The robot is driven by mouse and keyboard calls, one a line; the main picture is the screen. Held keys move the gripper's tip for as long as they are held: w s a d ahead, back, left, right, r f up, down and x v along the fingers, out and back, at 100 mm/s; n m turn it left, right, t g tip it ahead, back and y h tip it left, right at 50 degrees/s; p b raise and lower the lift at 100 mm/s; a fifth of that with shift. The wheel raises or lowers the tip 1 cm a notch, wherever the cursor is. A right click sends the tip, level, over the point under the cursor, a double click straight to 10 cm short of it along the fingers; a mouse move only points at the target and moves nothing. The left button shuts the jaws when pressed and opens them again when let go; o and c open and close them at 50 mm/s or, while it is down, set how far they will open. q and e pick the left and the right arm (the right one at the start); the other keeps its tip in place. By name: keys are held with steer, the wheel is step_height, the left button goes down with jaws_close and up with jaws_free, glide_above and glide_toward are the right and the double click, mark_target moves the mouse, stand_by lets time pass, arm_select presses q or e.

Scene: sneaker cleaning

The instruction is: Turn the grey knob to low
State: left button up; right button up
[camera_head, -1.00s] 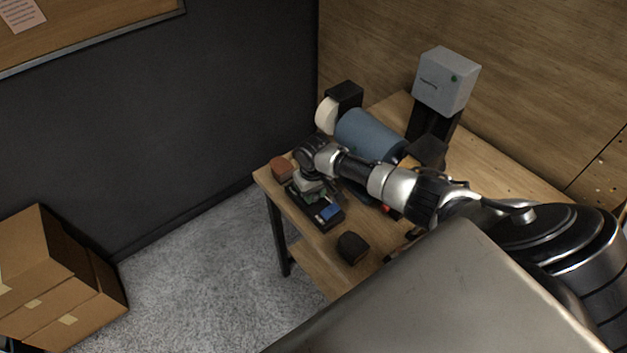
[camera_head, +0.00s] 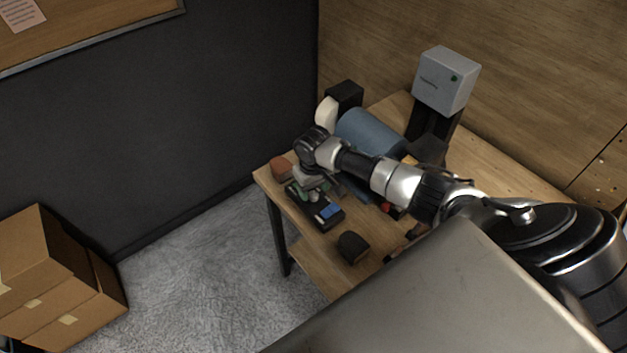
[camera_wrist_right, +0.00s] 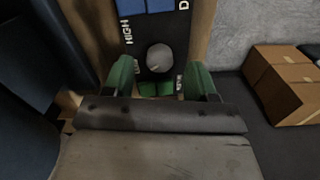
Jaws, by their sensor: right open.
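The grey knob (camera_wrist_right: 160,58) sits on a black control box, which lies on the table in the head view (camera_head: 318,222). A HIGH label (camera_wrist_right: 127,30) is left of the knob in the wrist view. A small label (camera_wrist_right: 180,84) lies below right of it, too small to read surely. I cannot tell where the knob points. My right gripper (camera_wrist_right: 162,70) is open, its green fingers on either side of the knob in the picture with gaps on both sides. In the head view my right gripper (camera_head: 314,188) is over the box's far end. My left gripper is not in view.
Blue panels (camera_wrist_right: 160,5) lie on the box beyond the knob. A brown block (camera_head: 282,168), a dark brush-like block (camera_head: 353,247) and a blue cylinder (camera_head: 371,133) are close by on the wooden table (camera_head: 520,187). Cardboard boxes (camera_head: 50,275) stand on the floor at left.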

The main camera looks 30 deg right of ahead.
mark_target(314, 194)
step_height(314, 194, up, 9)
steer(key=b, duration=0.1)
steer(key=shift+f, duration=0.15)
stand_by(0.5)
